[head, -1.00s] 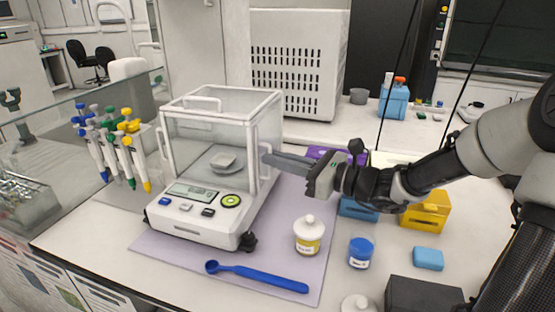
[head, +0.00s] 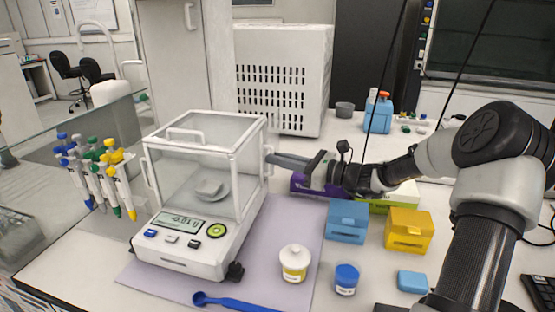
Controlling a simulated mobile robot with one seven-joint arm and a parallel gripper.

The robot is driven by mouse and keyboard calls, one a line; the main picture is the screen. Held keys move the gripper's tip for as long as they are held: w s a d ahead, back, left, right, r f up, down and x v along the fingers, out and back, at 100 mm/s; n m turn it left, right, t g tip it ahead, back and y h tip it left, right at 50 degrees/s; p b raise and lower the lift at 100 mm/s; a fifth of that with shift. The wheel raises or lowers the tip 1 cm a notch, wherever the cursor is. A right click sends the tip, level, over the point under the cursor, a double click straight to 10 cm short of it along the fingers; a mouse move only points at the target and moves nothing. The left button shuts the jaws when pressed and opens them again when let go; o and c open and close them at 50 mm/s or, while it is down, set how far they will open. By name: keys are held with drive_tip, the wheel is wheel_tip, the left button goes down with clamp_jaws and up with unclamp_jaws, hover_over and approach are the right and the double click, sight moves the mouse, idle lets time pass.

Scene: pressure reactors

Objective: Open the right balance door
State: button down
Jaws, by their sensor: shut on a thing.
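The balance (head: 190,250) stands on a lilac mat (head: 290,228), with a clear draft shield framed in white. A small white dish (head: 209,187) sits on the pan inside. The lit display (head: 178,222) is at the front. My gripper (head: 273,160) is at the rear edge of the shield's right side, shut on the right door's handle. The fingers largely hide the handle. The right door (head: 266,170) appears slid back, but its clear pane makes the exact opening hard to tell.
Blue (head: 347,222) and yellow (head: 408,229) boxes stand below my arm. Several pipettes (head: 97,175) hang at the left.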

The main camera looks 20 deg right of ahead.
drive_tip(key=c, duration=1.9)
unclamp_jaws()
drive_tip(key=shift+s, duration=0.1)
drive_tip(key=p+v, duration=0.2)
drive_tip(key=v, duration=1.5)
drive_tip(key=shift+s, duration=0.2)
drive_tip(key=shift+d, duration=0.15)
